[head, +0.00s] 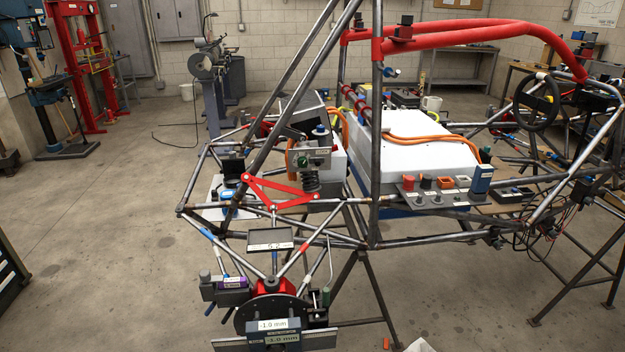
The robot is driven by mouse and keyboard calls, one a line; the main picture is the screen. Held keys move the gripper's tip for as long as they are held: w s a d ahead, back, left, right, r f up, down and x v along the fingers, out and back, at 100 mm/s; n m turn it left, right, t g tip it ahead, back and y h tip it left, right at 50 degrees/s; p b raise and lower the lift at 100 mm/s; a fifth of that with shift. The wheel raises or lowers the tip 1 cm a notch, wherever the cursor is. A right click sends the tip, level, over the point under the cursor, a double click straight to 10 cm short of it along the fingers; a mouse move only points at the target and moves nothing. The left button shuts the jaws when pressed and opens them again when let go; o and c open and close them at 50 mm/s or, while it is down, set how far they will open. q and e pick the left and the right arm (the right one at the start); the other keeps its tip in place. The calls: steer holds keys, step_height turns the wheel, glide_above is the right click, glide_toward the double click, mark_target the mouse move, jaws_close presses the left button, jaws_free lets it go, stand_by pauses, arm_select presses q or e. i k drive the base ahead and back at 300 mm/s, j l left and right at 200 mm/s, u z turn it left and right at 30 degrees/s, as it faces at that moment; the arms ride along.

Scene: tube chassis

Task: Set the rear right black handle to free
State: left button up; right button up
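The tube chassis (374,150) stands on dark stands. At its near corner is a round dark hub (270,308) with a gauge display (279,325) reading about -1.0 mm. A side panel (425,198) carries a red knob (408,183) and a dark knob (426,183). I cannot tell which dark part is the rear right black handle, nor its setting. Neither of my grippers shows.
Red suspension arms (283,187) and slanting tubes stand out above the hub. A white box (415,150) with orange cables sits inside the frame. A dark stand leg (380,300) reaches the floor right of the hub. The floor at left is clear.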

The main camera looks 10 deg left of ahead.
mark_target(228, 314)
steer(key=z, duration=0.25)
steer(key=j+z, duration=1.25)
